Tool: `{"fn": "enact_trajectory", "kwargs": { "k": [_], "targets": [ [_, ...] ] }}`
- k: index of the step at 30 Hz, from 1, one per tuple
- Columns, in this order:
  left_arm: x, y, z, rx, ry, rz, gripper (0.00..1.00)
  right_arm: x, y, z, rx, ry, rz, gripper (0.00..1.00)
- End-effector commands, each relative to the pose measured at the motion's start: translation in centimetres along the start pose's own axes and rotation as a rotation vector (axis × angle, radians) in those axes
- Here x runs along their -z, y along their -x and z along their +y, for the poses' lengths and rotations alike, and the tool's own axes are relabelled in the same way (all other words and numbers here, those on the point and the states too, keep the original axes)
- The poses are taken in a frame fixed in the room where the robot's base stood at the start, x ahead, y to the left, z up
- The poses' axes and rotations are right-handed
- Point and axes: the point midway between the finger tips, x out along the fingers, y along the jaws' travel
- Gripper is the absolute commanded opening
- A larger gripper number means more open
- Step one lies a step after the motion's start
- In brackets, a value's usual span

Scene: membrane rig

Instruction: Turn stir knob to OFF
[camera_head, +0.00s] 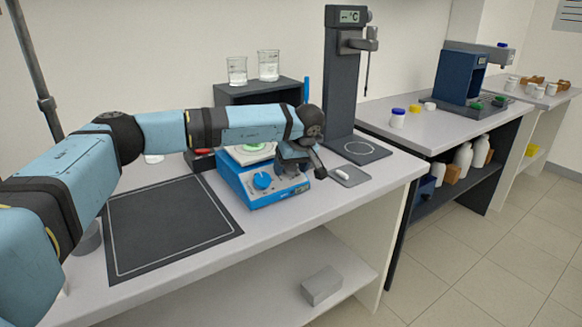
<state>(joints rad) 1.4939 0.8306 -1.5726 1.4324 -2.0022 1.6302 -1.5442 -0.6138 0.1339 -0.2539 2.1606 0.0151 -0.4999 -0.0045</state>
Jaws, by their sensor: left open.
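The blue stirrer (233,180) stands on the white bench, with a pale plate and a green-rimmed vessel on top. A blue round knob (262,181) shows on its sloped front, toward the left. My left arm reaches in from the left, above the stirrer. My left gripper (302,172) is open and hangs over the right part of the stirrer's front, to the right of the blue knob. It hides that part of the front, so anything behind it cannot be seen. I cannot tell whether it touches the stirrer. My right gripper is out of view.
A dark mat (165,228) lies left of the stirrer. A grey pad with a white piece (343,175) lies right of it. A tall dark stand (341,80) and a dark shelf with beakers (268,66) stand behind. The bench front near the stirrer is clear.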

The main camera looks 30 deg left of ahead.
Motion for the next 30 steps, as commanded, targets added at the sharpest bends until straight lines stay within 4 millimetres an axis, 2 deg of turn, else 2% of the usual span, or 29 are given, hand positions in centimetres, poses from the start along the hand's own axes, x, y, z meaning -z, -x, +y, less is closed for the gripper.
{"fn": "enact_trajectory", "kwargs": {
  "k": [3, 4, 10, 20, 30],
  "targets": [
    [0.0, 0.0, -0.01, 0.0, 0.0, 0.0, 0.67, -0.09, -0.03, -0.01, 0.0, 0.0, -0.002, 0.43],
    [0.0, 0.01, -0.01, 0.0, 0.0, 0.0, 0.63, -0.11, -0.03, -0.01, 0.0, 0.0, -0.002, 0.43],
    [0.0, 0.02, -0.02, 0.001, 0.0, 0.0, 0.18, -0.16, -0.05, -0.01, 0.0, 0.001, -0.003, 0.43],
    [0.01, 0.05, -0.03, -0.006, 0.037, -0.001, 0.18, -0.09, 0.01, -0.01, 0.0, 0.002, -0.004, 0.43],
    [0.05, 0.02, -0.03, -0.05, 0.254, -0.001, 0.18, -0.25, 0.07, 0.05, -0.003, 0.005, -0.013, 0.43]
  ]
}}
